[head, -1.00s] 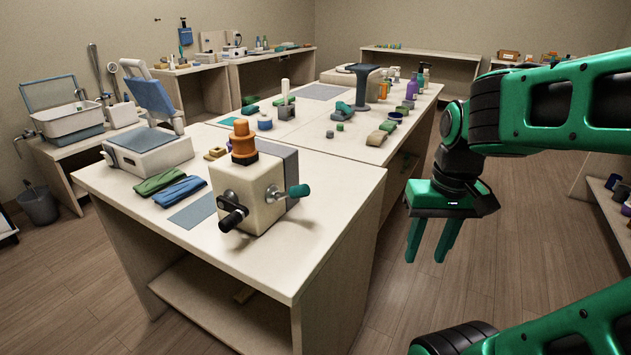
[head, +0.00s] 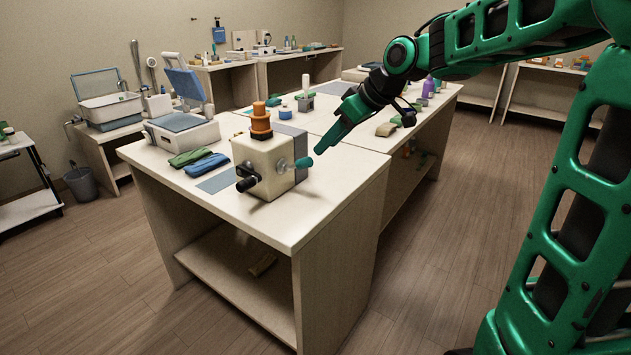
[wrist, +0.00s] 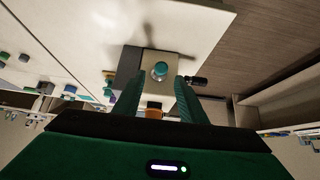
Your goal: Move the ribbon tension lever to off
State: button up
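The cream box-shaped machine (head: 262,166) stands near the front corner of the table, with an orange stacked spool on top. A lever with a teal grip (head: 304,162) sticks out from its right side; I take this as the ribbon tension lever. The grip shows end-on in the wrist view (wrist: 160,70). A black-gripped handle (head: 248,183) sticks out of the front. My gripper (head: 318,149) is just right of and slightly above the teal grip, pointing toward it. In the wrist view its two fingers (wrist: 158,88) are apart and empty, with the grip showing between and beyond them.
Blue and green folded cloths (head: 206,165) and a grey mat (head: 217,181) lie left of the machine. A blue-lidded box (head: 183,131) stands behind them. A tan block (head: 386,129) sits farther back. The tabletop right of the machine is clear.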

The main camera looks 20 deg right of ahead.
aim_at(310, 161)
jog(key=shift+x, duration=3.9)
jog(key=shift+a, duration=0.1)
jog(key=shift+c, duration=0.2)
